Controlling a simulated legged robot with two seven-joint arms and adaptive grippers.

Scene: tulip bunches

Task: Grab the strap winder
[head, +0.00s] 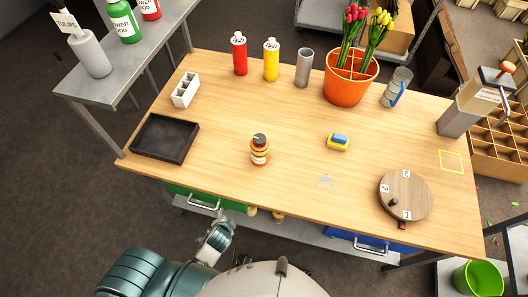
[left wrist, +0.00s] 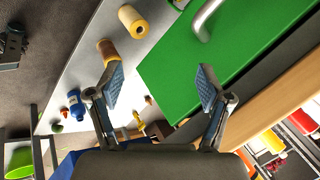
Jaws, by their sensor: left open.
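I cannot tell for sure which item is the strap winder. On the lower shelf, a yellow spool (left wrist: 133,20), a brown-orange roll (left wrist: 107,50) and a small yellow item (left wrist: 139,124) show in the left wrist view. A grey device with an orange-topped handle (head: 478,100) stands at the table's right end. My left gripper (left wrist: 160,85) is open and empty, in front of the green drawer (left wrist: 225,50). In the head view it is below the table's front edge (head: 225,225), partly hidden by my arm. My right gripper is not in view.
A blue drawer (head: 365,241) is below, front right.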

